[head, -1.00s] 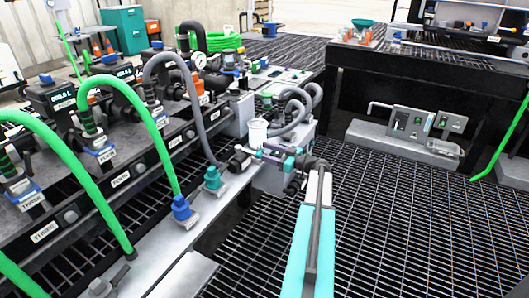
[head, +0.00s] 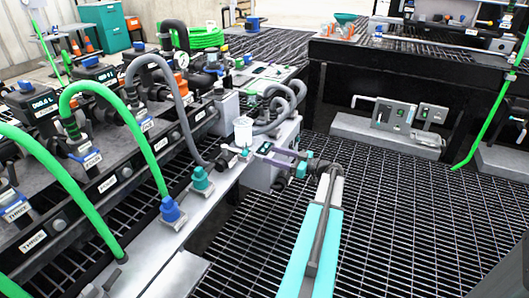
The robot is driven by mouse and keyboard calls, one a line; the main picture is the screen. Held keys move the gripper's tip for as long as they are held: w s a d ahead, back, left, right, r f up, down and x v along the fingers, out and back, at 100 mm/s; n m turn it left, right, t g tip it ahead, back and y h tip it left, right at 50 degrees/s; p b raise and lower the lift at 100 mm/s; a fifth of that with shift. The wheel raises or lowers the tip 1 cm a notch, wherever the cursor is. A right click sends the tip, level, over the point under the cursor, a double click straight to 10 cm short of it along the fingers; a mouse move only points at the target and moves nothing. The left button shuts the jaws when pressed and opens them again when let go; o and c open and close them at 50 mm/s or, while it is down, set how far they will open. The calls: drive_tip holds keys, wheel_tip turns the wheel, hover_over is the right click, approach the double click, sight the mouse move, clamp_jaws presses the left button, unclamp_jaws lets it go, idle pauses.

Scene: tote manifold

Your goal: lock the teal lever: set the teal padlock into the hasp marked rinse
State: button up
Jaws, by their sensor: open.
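My gripper (head: 262,150) is at the end of my teal arm, just right of a white cup-like part on the long pale bench. It is open, and I see nothing held in it, though its fingers are small and partly lost against the fittings behind. I cannot make out the teal padlock for certain. A teal fitting (head: 202,180) stands on the pale bench near a blue one. Neither the teal lever nor a hasp marked rinse can be told apart; the small labels are too blurred to read surely.
Green and grey hoses arch over the black manifold at left. A white cup-like part (head: 243,130) stands close to my gripper. A grey block with green-faced boxes (head: 395,115) sits on a ledge at right. Open grating (head: 420,220) lies right of my arm.

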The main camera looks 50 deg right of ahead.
drive_tip(key=shift+v, duration=1.45)
